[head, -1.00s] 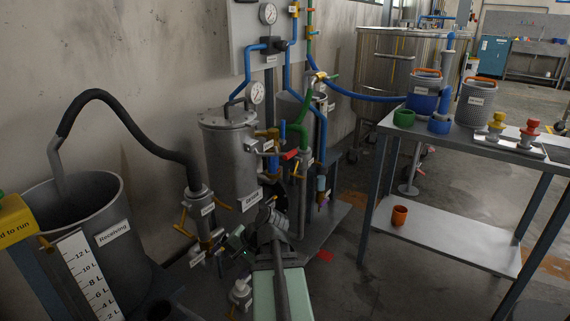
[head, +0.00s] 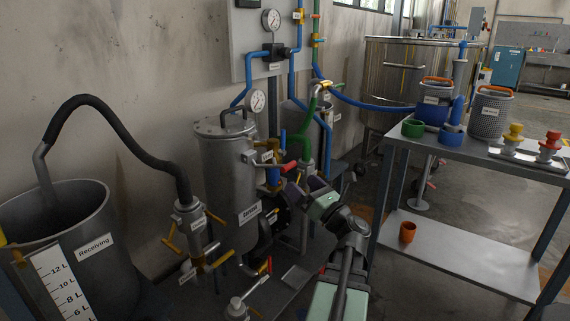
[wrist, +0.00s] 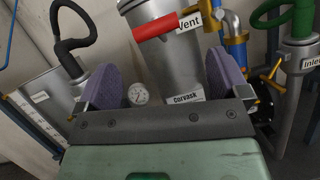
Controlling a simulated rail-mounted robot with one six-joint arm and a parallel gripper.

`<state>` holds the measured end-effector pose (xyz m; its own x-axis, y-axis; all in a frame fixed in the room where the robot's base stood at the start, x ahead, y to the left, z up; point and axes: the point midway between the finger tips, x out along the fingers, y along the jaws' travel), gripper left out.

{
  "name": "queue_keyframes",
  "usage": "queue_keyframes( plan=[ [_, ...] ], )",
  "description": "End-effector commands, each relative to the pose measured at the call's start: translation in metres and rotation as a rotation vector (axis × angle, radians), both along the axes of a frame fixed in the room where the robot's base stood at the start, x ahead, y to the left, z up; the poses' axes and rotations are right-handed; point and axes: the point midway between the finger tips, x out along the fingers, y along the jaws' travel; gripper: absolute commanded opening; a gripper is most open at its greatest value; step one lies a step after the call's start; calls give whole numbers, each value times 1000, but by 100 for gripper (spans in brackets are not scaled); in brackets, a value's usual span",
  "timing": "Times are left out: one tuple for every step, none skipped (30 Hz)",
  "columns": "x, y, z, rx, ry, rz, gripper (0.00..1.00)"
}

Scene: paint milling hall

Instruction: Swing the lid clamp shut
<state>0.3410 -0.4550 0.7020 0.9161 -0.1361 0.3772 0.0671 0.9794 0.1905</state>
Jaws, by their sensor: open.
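The grey lidded vessel (head: 225,165) stands upright beside the wall, with its flat lid (head: 222,122) on top and a gauge above it. I cannot clearly pick out the lid clamp in either view. A red handle (head: 265,164) sits on the vessel's right side; in the wrist view the red handle (wrist: 165,27) is beside a "Vent" label. My gripper (head: 298,192) is to the right of the vessel, below its lid. In the wrist view my gripper (wrist: 165,84) is open, with purple pads wide apart and the vessel body (wrist: 175,75) beyond them. Nothing is between the pads.
Blue and green pipes (head: 304,145) rise close to my gripper. A receiving bucket (head: 85,235) with a black hose stands at left. A table (head: 455,150) at right carries baskets and colored fittings; an orange cup (head: 407,232) is on its lower shelf. Floor shows between vessel and table.

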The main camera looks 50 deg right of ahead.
Motion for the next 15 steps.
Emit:
queue_keyframes(
  plan=[
    [12, -3, 10, 0, 0, 3, 93],
    [19, -4, 13, -1, 0, 4, 93],
    [28, -5, 17, 0, 0, 3, 93],
    [35, -6, 20, -1, 1, 4, 93],
    [42, -7, 22, -1, 2, 3, 93],
    [50, -8, 25, -1, 1, 4, 93],
    [55, -9, 27, -1, 2, 3, 93],
    [60, -10, 29, -1, 2, 2, 93],
    [66, -11, 31, -1, 1, 2, 93],
    [69, -11, 32, -1, 1, 3, 93],
    [72, -11, 32, -2, 1, 2, 93],
    [75, -12, 33, -1, 1, 1, 93],
    [76, -12, 33, -2, 1, 0, 93],
    [77, -12, 33, -2, 1, -1, 93],
    [78, -12, 32, -2, 1, -1, 93]
  ],
)
